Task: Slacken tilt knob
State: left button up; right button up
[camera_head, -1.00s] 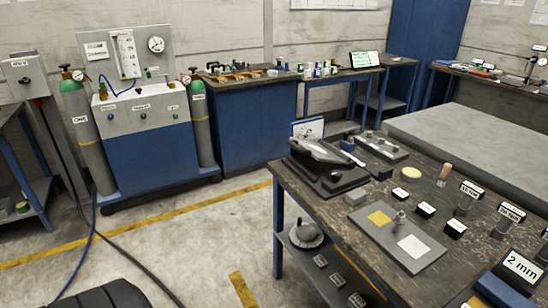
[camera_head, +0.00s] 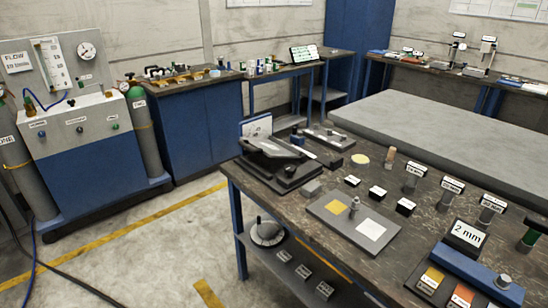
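No tilt knob can be made out at this size. Two small upright stands on the far bench at the upper right could be microscope or gauge stands: a left stand (camera_head: 457,50) and a right stand (camera_head: 486,54). Each has a dark post and a pale part near the top, but their details are too small to tell. Neither of my grippers is in view.
A gas-flow cabinet (camera_head: 85,155) stands left.

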aim_at(290, 170)
jog(key=i+j+u, duration=0.1)
jog(key=i+u, duration=0.2)
jog(key=i, duration=0.3)
jog(key=i+u, duration=0.35)
jog(key=i, duration=0.25)
